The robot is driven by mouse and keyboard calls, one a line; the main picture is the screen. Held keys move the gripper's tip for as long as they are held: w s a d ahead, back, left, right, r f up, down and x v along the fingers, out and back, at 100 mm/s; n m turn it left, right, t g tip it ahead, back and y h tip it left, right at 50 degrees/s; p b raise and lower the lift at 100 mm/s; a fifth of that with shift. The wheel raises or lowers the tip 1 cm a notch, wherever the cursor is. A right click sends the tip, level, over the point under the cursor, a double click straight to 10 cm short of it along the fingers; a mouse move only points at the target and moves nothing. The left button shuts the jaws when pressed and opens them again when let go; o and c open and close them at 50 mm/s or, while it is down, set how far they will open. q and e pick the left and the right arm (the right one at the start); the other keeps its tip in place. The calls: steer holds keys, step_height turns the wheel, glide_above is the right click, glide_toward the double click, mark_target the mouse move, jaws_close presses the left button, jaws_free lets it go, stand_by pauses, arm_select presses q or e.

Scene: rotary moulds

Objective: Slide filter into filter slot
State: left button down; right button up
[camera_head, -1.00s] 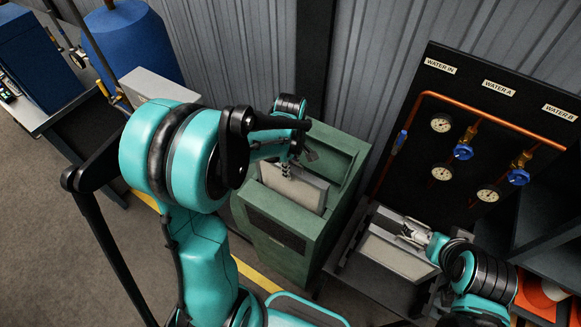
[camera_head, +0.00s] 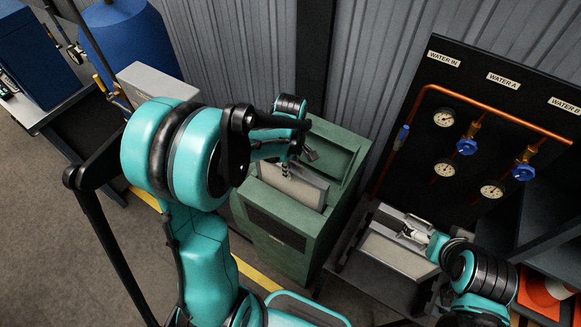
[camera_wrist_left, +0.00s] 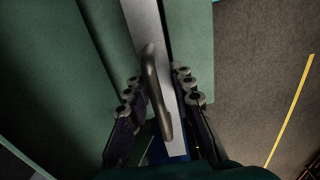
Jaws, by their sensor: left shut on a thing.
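The filter (camera_head: 297,187) is a flat pale grey panel. It stands upright in the top opening, the filter slot, of a green cabinet (camera_head: 283,232), with its upper part showing above the front edge. My left gripper (camera_head: 287,165) is at its top edge. In the left wrist view, the gripper's fingers (camera_wrist_left: 158,92) are shut around the dark handle (camera_wrist_left: 152,80) on the filter's grey edge (camera_wrist_left: 177,140). How deep the filter sits is hidden. My right gripper (camera_head: 412,235) is by a second grey panel (camera_head: 395,253) at the right; its grip is unclear.
A dark panel with copper pipe (camera_head: 500,118), gauges and blue valves (camera_head: 467,146) stands at the back right. A blue barrel (camera_head: 125,40) and a grey box (camera_head: 155,82) are at the back left. A corrugated wall is close behind the cabinet.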

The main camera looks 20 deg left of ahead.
mark_target(291, 184)
arm_select(q)
steer(key=shift+f+b, duration=1.8)
steer(key=shift+f, duration=0.5)
steer(key=shift+f+b, duration=2.2)
steer(key=shift+f, duration=0.35)
